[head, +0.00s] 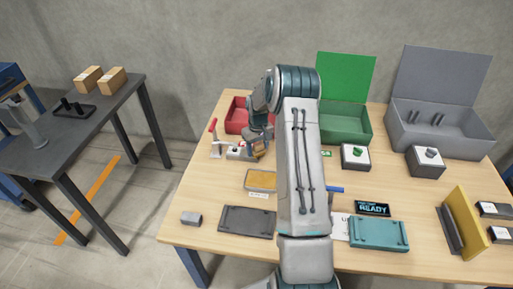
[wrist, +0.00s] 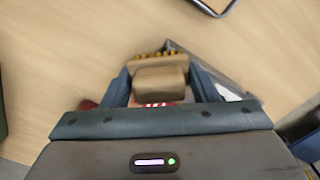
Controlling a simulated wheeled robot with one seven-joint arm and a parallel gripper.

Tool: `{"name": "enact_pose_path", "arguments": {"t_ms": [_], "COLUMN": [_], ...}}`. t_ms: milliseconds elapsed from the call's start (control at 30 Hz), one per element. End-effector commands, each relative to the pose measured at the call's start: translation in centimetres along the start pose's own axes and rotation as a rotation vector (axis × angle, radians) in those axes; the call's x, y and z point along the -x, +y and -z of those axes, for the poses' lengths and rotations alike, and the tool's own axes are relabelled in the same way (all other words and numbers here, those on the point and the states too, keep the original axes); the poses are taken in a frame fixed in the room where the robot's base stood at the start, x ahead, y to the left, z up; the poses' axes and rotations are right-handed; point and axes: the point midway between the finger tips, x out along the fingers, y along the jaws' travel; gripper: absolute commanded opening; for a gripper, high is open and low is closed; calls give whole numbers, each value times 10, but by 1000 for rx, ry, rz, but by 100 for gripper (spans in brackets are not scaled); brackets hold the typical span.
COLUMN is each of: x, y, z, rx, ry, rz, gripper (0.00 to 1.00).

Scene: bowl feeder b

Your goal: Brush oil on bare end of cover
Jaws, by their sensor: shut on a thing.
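My gripper (wrist: 160,88) is shut on a tan block-shaped brush (wrist: 160,80); a row of tan bristle-like tufts shows at its far edge. In the head view my gripper (head: 260,147) is low over the table's left part, just right of a small fixture (head: 217,148) with a red-handled clamp (head: 212,125). A pale grey piece (head: 234,152) sits at the fixture beside the gripper; it may be the cover, partly hidden. I cannot tell whether the brush touches it. A shallow tray with a tan pad (head: 261,180) lies nearer the front, with a label before it.
A red bin (head: 237,113), an open green box (head: 345,118) and an open grey box (head: 440,130) stand at the back. A dark plate (head: 248,221), a teal plate (head: 378,234) and a "READY" display (head: 372,208) lie in front. My arm hides the table's middle.

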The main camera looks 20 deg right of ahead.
Motion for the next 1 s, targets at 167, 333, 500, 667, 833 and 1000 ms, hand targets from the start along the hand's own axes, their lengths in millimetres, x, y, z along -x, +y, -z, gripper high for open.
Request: {"name": "enact_pose_path", "arguments": {"t_ms": [167, 333, 500, 667, 833, 1000], "x": [16, 34, 51, 60, 59, 62], "y": [0, 0, 0, 0, 0, 0], "z": [1, 0, 0, 0, 0, 0], "rx": [0, 0, 0, 0, 0, 0], "ry": [2, 2, 1, 2, 1, 1], "rz": [-1, -1, 0, 0, 0, 0], "gripper": [18, 18, 18, 18, 18, 18]}}
